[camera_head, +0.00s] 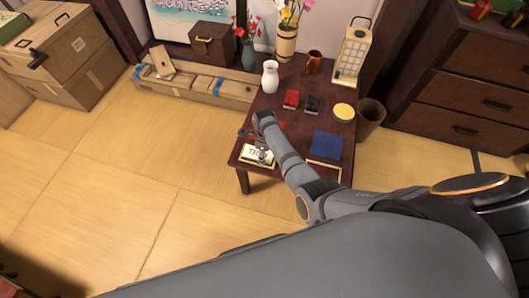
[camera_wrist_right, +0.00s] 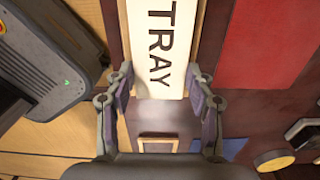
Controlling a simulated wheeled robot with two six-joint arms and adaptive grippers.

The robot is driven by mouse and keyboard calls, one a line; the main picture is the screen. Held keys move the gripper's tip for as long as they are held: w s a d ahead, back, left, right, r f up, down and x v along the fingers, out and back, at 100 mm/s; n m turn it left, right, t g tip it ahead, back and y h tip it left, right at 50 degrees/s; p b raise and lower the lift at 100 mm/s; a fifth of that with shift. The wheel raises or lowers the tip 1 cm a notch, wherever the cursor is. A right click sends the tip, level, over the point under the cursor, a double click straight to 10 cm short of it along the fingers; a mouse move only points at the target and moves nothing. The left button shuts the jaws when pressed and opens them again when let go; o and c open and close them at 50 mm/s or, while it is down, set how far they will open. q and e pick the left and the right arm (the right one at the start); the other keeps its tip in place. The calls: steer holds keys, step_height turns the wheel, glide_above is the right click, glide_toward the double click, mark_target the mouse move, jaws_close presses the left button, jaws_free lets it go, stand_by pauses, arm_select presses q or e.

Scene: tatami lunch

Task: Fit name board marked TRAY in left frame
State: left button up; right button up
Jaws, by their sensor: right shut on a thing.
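The name board (camera_head: 257,154), cream with dark TRAY lettering, is at the near left corner of the dark table in the head view. In the right wrist view the board (camera_wrist_right: 161,42) lies between the fingers of my right gripper (camera_wrist_right: 160,92), which is shut on its sides. Light wood edges of the left frame (camera_wrist_right: 201,22) show beside the board. I cannot tell whether the board is seated in it or just above. The empty right frame (camera_head: 323,173) lies near the table's front edge. My left gripper is not seen.
A blue cloth (camera_head: 327,145), a yellow round item (camera_head: 344,111), a red box (camera_head: 291,99), a black box (camera_head: 313,104) and a white vase (camera_head: 270,77) stand on the table. A red flat patch (camera_wrist_right: 268,45) is beside the board. Open tatami (camera_head: 130,160) lies left.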

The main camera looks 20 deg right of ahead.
steer(key=shift+f, duration=0.3)
stand_by(0.6)
steer(key=o, duration=1.2)
steer(key=shift+o, duration=0.2)
step_height(320, 180, up, 12)
